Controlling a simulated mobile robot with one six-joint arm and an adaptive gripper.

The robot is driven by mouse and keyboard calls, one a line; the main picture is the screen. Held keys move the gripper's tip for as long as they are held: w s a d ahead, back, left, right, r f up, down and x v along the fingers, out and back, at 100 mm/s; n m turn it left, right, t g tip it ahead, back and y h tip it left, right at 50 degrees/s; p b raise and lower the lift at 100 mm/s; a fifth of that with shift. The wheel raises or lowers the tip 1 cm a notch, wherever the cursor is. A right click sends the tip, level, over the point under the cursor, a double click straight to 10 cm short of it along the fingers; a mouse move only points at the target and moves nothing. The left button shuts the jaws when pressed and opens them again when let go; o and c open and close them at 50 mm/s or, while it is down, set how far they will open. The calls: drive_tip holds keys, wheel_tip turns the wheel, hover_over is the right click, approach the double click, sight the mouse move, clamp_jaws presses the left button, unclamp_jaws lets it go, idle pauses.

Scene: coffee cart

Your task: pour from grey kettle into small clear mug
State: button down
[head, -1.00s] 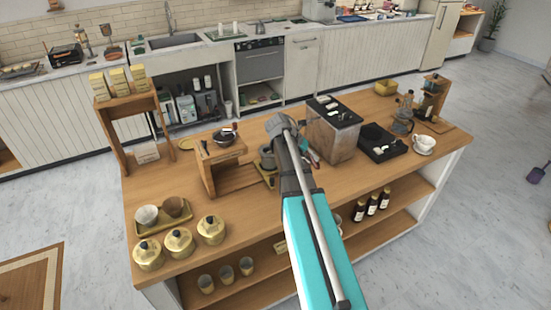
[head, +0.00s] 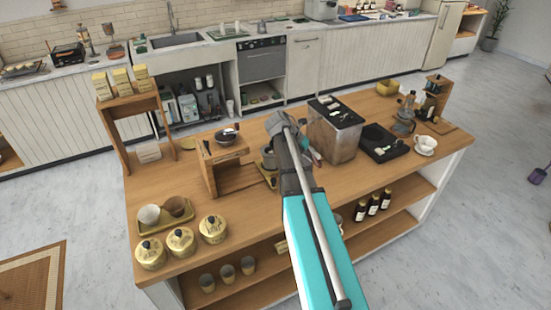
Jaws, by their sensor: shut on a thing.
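My gripper (head: 277,127) reaches over the middle of the wooden cart, seen from behind, with my arm covering much of that area. A grey metal vessel, which looks like the grey kettle (head: 268,158), shows just below and left of my wrist, partly hidden by it. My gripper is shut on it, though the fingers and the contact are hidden. I cannot tell whether the kettle touches the tray under it. I cannot make out the small clear mug for certain.
A wooden stand with a dark bowl (head: 226,139) is left of the kettle. Gold canisters (head: 181,242) line the front left. A glass carafe (head: 404,122) and white cup (head: 425,145) are at the right.

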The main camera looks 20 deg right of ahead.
drive_tip(key=shift+w+r, duration=0.1)
drive_tip(key=shift+r, duration=0.1)
drive_tip(key=shift+r, duration=0.2)
drive_tip(key=shift+w+a+r+g+h+p, duration=0.15)
drive_tip(key=shift+r+g+h+p, duration=0.15)
drive_tip(key=shift+r, duration=0.2)
drive_tip(key=shift+w+r+g+h+p, duration=0.1)
drive_tip(key=shift+r+g+h+p, duration=0.15)
drive_tip(key=shift+r+g, duration=0.2)
idle(1.6)
drive_tip(key=shift+r, duration=0.25)
drive_tip(key=shift+w+r+n, duration=0.15)
drive_tip(key=shift+r+n, duration=0.05)
drive_tip(key=shift+n, duration=0.1)
idle(0.3)
drive_tip(key=shift+w+a+r+g+p, duration=0.1)
drive_tip(key=shift+r+g+p, duration=0.2)
drive_tip(key=shift+r+g, duration=0.1)
drive_tip(key=shift+f, duration=0.15)
idle(2.2)
drive_tip(key=shift+s+f+t+b, duration=0.35)
drive_tip(key=shift+f+t, duration=0.2)
drive_tip(key=shift+f, duration=0.3)
